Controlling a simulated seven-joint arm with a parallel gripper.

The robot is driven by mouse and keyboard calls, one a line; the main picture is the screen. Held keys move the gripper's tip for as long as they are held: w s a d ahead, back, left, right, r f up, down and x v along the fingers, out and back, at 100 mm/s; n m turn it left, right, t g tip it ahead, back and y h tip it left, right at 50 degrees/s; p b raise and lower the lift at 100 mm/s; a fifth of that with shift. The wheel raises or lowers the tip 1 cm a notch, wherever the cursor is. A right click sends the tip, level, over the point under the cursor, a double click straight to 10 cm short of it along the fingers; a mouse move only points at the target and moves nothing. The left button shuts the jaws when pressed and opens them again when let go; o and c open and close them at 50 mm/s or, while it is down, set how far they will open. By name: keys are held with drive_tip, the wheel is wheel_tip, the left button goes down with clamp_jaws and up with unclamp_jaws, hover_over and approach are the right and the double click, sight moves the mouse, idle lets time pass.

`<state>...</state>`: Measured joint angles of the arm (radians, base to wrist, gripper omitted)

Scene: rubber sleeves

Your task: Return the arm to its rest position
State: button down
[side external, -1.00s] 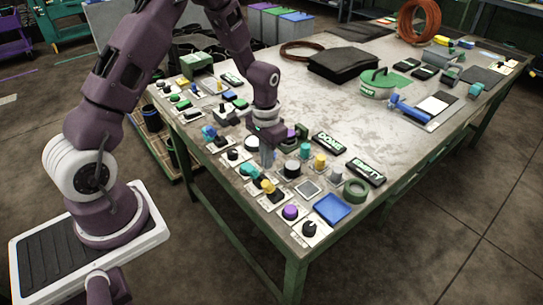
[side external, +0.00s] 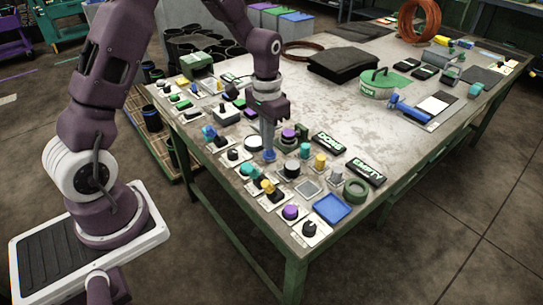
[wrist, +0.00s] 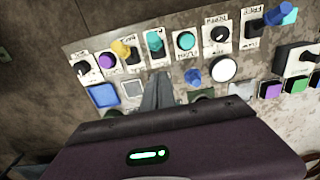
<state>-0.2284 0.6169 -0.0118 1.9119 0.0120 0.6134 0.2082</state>
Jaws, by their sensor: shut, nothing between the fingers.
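My purple arm reaches over the workbench (side external: 300,105) from the left in the side external view. My gripper (side external: 268,148) points down above the row of controls near the bench's left edge, fingers together and empty. A blue knob (side external: 269,156) shows right by the fingertips; I cannot tell from this view whether they touch. In the wrist view, the grey fingers of my gripper (wrist: 157,88) are closed, and the blue knob (wrist: 193,76) stands to their right, apart in the picture.
Several buttons, knobs and switches crowd the near-left edge, with a blue tray (side external: 332,208) and a green ring (side external: 356,190). DONE (side external: 329,144) and EMPTY (side external: 366,173) signs stand close by. The bench's middle is mostly clear.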

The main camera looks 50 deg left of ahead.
drive_tip(key=shift+r, duration=0.6)
drive_tip(key=s+d+r+t, duration=0.1)
drive_tip(key=s+d+r, duration=0.2)
drive_tip(key=s+r, duration=0.35)
drive_tip(key=s+d+r+t, duration=0.2)
drive_tip(key=s+r, duration=0.1)
drive_tip(key=r, duration=0.6)
drive_tip(key=s+d+r+t, duration=0.1)
drive_tip(key=s, duration=0.6)
drive_tip(key=s+d+r+t, duration=0.1)
drive_tip(key=s+d+r, duration=0.1)
drive_tip(key=s, duration=0.4)
drive_tip(key=shift+s+d+r+t, duration=0.2)
drive_tip(key=shift+s+t, duration=0.1)
drive_tip(key=shift+s, duration=0.1)
